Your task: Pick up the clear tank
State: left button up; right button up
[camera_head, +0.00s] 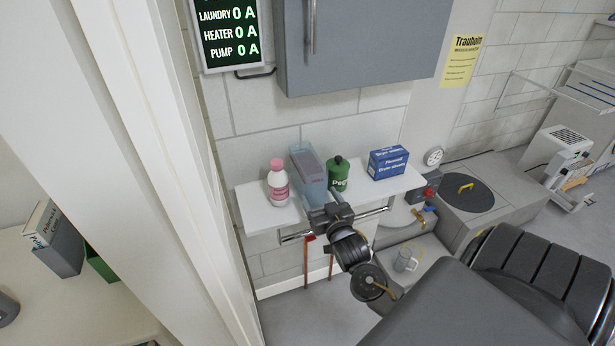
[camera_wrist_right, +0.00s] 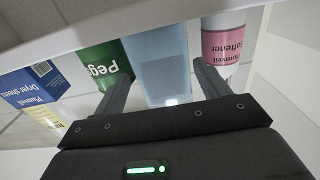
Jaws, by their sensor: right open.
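The clear tank (camera_head: 309,178) is a tall, translucent blue-grey box standing on the white wall shelf, between a pink-and-white bottle and a green container. My right gripper (camera_head: 325,200) is open at the front of the shelf, before the tank's lower part. In the right wrist view, which is upside down, the tank (camera_wrist_right: 158,62) shows between the two spread fingers, with one finger towards the green container and the other towards the pink bottle. I cannot tell whether the fingers touch the tank. My left gripper is not in view.
The pink softener bottle (camera_head: 278,184) and green peg container (camera_head: 339,173) stand close on either side of the tank. A blue dryer-sheets box (camera_head: 388,163) is further right on the shelf (camera_head: 253,206). A grey cabinet (camera_head: 362,42) hangs above.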

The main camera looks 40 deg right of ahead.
jog(key=shift+p+x, duration=0.7)
jog(key=shift+x, duration=2.6)
jog(key=shift+a+f, duration=0.1)
jog(key=shift+f, duration=0.05)
jog(key=c, duration=1.6)
jog(key=shift+w, duration=0.1)
grip_shut()
jog(key=shift+r, duration=0.25)
jog(key=shift+r+b, duration=0.4)
jog(key=shift+r, duration=0.9)
jog(key=s+a+r, duration=0.1)
jog(key=r, duration=0.1)
jog(key=s+a+r, duration=0.1)
jog(key=r, duration=0.1)
jog(key=s+a+r, duration=0.1)
jog(key=s+r, duration=0.1)
jog(key=shift+r, duration=0.2)
jog(key=s+a, duration=0.1)
jog(key=s+a+r, duration=0.1)
jog(key=s+a, duration=0.1)
jog(key=shift+s+r, duration=0.35)
jog(key=shift+r, duration=0.05)
jog(key=shift+s+a+r, duration=0.5)
jog(key=shift+s+a, duration=0.15)
jog(key=shift+s, duration=0.15)
jog(key=shift+s+a+r, duration=0.45)
jog(key=shift+s+a, duration=0.15)
jog(key=shift+s, duration=0.2)
jog(key=shift+s, duration=0.1)
